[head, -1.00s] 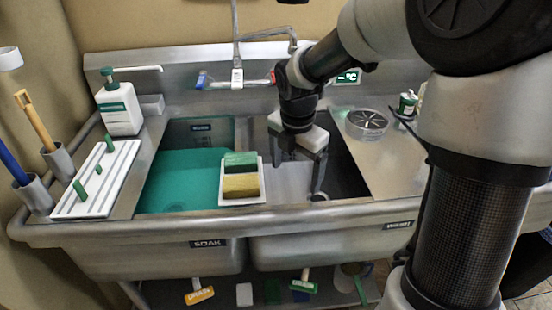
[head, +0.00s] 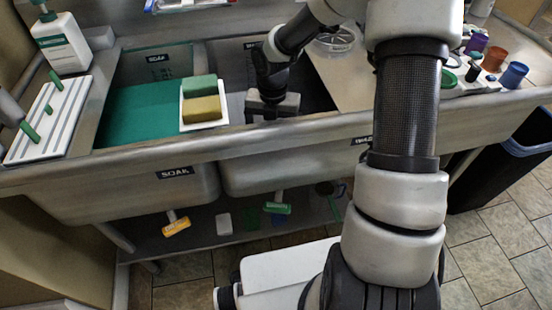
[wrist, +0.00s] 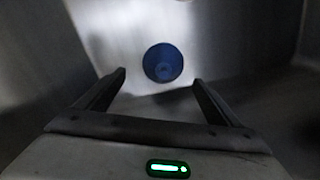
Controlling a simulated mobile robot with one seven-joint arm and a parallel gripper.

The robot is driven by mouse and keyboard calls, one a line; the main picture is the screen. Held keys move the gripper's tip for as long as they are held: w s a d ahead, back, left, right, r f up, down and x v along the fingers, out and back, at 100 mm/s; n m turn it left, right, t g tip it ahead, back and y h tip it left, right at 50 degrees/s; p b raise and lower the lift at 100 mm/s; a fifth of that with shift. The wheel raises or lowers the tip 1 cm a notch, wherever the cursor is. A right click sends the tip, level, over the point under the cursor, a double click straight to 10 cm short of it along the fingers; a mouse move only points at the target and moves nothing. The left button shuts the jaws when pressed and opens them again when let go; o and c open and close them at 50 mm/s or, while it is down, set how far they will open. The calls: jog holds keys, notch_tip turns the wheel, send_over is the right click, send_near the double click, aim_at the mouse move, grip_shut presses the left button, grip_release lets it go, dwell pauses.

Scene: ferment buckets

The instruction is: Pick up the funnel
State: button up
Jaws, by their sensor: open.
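My gripper (head: 270,106) is down inside the right sink basin (head: 235,80). Its fingertips are hidden behind the basin's front edge in the head view. In the wrist view my gripper (wrist: 158,77) has its two fingers spread wide with nothing between them. A round dark-blue thing (wrist: 163,60) lies beyond the fingertips, near the middle, against the grey metal. It looks like a funnel's wide mouth, but the picture is too dim to be sure. It is apart from both fingers. In the head view this blue thing is hidden, and I see no clear funnel there.
The left basin holds green liquid (head: 140,112). A white tray (head: 217,122) with a green and a yellow sponge sits across the divider. Several coloured cups, including a blue one (head: 514,75), stand at the right. A dark bin (head: 490,170) stands below right.

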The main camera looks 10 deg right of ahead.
jog(key=f+b, duration=0.1)
jog(key=f, duration=0.1)
jog(key=f+b, duration=0.1)
jog(key=f, duration=0.2)
jog(key=f+b, duration=0.1)
jog(key=f, duration=0.1)
jog(key=shift+s+d+f, duration=0.15)
jog(key=shift+d+f, duration=0.1)
jog(key=shift+d, duration=0.05)
jog(key=c, duration=1.1)
